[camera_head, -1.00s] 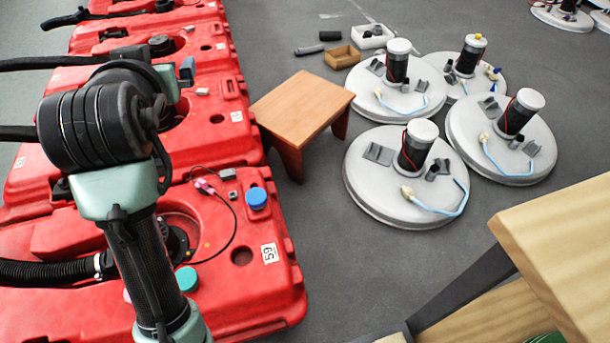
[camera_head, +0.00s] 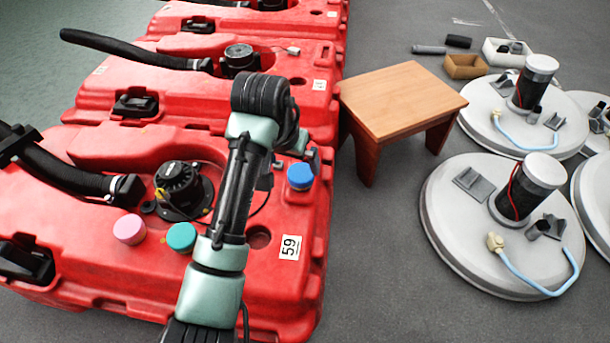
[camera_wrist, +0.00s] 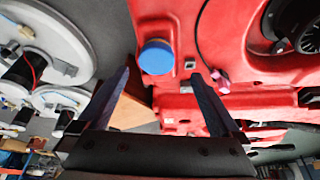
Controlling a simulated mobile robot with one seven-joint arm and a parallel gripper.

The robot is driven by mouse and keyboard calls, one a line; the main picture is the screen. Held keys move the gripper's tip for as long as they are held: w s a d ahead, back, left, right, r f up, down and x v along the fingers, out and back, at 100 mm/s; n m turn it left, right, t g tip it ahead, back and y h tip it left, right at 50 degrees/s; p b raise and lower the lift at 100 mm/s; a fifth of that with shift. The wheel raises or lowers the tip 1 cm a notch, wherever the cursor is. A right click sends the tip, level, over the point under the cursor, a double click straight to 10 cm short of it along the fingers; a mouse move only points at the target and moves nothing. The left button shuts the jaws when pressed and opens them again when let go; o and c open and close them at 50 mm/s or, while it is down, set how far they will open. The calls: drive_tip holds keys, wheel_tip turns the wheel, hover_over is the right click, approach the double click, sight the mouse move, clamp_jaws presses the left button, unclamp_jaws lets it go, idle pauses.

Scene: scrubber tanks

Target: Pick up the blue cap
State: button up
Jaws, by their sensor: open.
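The blue cap (camera_head: 300,176) sits on the red tank (camera_head: 110,243) marked 59, near the tank's right edge. It also shows in the wrist view as a blue disc (camera_wrist: 156,57) between the lines of the two fingers and a little beyond their tips. My gripper (camera_wrist: 160,74) is open and empty, with its fingers apart. In the head view my gripper is mostly hidden behind my arm, close to the blue cap. I cannot tell whether a finger touches the cap.
A teal cap (camera_head: 181,237) and a pink cap (camera_head: 129,229) sit on the same tank, beside a black round fitting (camera_head: 183,187). A wooden stool (camera_head: 403,97) stands right of the tanks. Grey round scrubber heads (camera_head: 500,265) lie on the floor further right.

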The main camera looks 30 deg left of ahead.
sight(301, 173)
drive_tip(key=shift+b+x, duration=0.7)
drive_tip(key=shift+x, duration=0.85)
drive_tip(key=b+x, duration=0.5)
drive_tip(key=shift+w+d+r+b, duration=0.1)
drive_tip(key=shift+w+d+b, duration=0.1)
drive_tip(key=shift+w+b, duration=0.1)
drive_tip(key=c, duration=1.3)
